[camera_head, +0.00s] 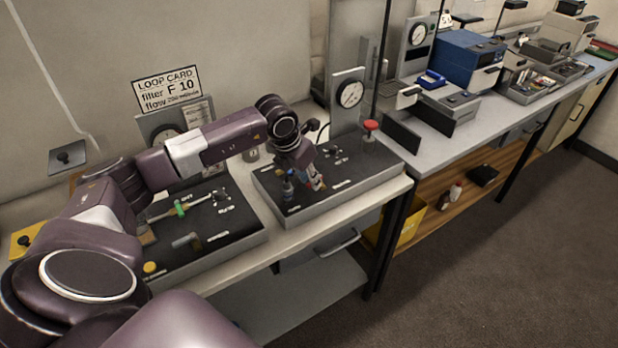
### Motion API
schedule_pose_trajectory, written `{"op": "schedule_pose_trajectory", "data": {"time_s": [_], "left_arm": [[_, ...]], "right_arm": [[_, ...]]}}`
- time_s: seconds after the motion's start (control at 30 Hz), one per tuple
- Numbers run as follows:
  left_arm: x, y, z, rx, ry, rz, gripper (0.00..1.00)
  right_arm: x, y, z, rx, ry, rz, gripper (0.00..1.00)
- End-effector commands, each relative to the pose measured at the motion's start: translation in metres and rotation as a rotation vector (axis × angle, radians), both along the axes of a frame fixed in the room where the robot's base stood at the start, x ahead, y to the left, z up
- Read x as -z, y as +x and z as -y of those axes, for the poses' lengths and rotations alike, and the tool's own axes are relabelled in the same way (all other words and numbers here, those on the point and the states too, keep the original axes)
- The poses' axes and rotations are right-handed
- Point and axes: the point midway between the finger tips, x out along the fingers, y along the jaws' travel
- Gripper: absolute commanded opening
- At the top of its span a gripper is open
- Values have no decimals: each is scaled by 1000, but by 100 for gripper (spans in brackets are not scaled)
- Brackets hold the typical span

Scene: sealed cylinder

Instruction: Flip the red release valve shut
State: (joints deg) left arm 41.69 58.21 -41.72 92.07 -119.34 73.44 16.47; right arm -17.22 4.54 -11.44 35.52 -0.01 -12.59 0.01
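My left arm reaches in from the left, over the benchtop. My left gripper (305,178) points down at the front of the right-hand black panel (345,172). A small red part (318,184) shows right at its fingertips; it may be the release valve's handle, but the gripper hides most of it. I cannot tell whether the fingers touch it or how far they are apart. A red round knob (370,125) stands on a post at the panel's back right, apart from the gripper. My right gripper is out of view.
A dial gauge (350,94) stands upright behind the panel. Another black panel with a green-marked tube (180,208) lies to the left, partly under my arm. A loop card (168,89) hangs on the wall. A blue device (467,60) stands farther right.

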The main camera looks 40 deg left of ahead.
Motion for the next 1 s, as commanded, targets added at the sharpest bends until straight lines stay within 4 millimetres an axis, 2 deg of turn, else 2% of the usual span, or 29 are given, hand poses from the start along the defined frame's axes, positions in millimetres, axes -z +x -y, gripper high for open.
{"op": "schedule_pose_trajectory", "data": {"time_s": [0.03,0.17,0.37,0.73,1.0], "left_arm": [[0,0,0,0,0,0,14],[0,0,0,0,0,0,0],[0,0,0,3,0,0,0],[3,3,-10,215,0,2,0],[-1,4,-12,293,0,1,0]], "right_arm": [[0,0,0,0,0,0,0],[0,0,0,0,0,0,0],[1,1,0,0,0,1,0],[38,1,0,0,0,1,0],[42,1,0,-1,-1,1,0]]}}
